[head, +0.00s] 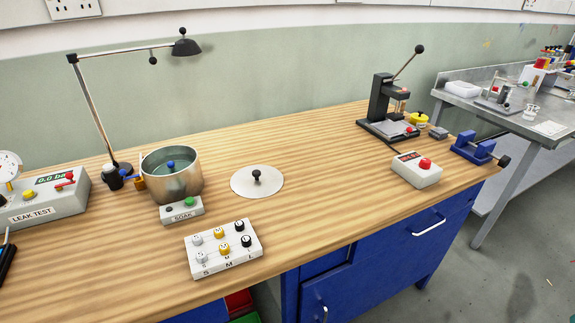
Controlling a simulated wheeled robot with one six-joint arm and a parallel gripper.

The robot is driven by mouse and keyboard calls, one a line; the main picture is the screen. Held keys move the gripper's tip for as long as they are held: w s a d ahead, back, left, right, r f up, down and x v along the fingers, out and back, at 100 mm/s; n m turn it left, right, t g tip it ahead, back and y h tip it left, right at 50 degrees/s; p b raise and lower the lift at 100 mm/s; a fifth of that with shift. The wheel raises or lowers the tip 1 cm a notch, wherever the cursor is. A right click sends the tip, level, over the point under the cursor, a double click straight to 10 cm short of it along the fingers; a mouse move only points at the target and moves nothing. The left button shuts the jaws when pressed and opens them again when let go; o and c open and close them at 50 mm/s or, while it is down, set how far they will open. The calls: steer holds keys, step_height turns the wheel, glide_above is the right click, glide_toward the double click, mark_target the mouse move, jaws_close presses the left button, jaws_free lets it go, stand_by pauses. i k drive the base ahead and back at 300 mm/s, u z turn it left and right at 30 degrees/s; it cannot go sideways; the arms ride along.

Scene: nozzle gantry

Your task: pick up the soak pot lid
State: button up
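The soak pot lid (246,184) is a flat, pale grey disc with a black knob (256,176) standing up at its centre. It lies flat on the wooden bench top, to the right of the soak pot and apart from it. The soak pot (178,185) is an open metal pot with liquid and a blue thing (171,164) inside. It stands behind a small unit labelled SOAK (183,211). My gripper is not in view.
A white S/M/L rack (225,249) with several nozzles stands in front of the lid. A lamp (93,110) rises behind the pot, and a leak test box (45,203) is at the left. A press (385,110) and a white button box (416,171) stand at the right. The bench right of the lid is clear.

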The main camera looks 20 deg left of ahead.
mark_target(258, 181)
steer(key=u, duration=0.15)
steer(key=i, duration=0.65)
steer(key=u, duration=0.95)
steer(key=i, duration=0.45)
steer(key=u, duration=0.45)
